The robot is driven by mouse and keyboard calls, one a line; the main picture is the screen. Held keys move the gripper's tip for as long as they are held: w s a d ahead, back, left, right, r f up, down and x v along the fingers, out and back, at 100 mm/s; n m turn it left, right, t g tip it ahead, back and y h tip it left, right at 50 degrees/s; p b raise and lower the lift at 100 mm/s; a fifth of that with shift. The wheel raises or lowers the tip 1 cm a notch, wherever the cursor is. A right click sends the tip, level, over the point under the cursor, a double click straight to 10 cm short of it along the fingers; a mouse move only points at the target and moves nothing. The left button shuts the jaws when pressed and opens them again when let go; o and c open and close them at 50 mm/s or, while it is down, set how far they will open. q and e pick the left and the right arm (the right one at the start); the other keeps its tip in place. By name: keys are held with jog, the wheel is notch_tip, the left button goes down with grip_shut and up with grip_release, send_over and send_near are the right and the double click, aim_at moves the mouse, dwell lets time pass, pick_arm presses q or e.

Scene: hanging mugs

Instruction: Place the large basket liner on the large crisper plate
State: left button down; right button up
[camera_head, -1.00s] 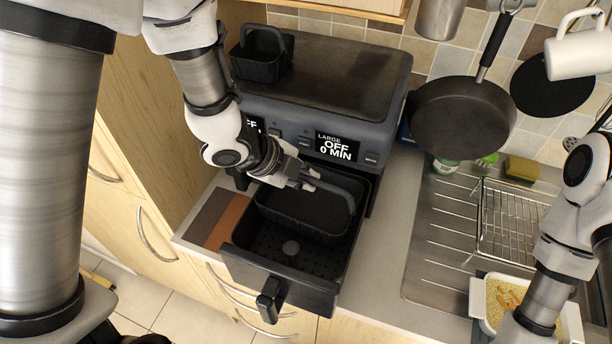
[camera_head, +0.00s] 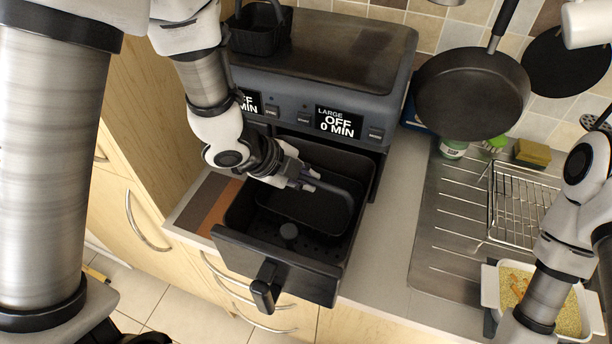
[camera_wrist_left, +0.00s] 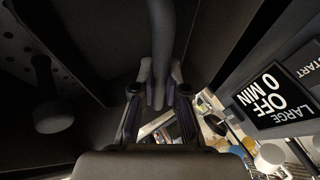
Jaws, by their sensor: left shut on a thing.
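The large basket liner (camera_head: 300,207) is a black tray with an arched handle. It is inside the open large air fryer drawer (camera_head: 285,262). My left gripper (camera_head: 312,183) is shut on the liner's handle, which also shows between the fingers in the left wrist view (camera_wrist_left: 160,45). The large crisper plate, with its round knob (camera_head: 289,231), lies in the drawer. Its holes and knob (camera_wrist_left: 53,115) show in the left wrist view. The liner covers the rear of the plate; I cannot tell whether they touch. My right arm enters at right, with its gripper out of view.
The air fryer (camera_head: 320,60) stands behind the drawer, its display reading LARGE OFF 0 MIN. A small black basket liner (camera_head: 260,32) sits on top. A pan (camera_head: 472,95) hangs at right. A dish rack (camera_head: 520,205) and a white dish (camera_head: 590,310) are on the right.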

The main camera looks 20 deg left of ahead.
pick_arm(q)
jog(key=shift+f, duration=0.3)
jog(key=c, duration=0.8)
grip_release()
jog(key=shift+r, duration=0.15)
jog(key=v, duration=1.1)
jog(key=shift+a+r, duration=0.2)
jog(key=shift+r, duration=0.05)
jog(key=shift+s, duration=0.15)
jog(key=shift+s+a, duration=0.1)
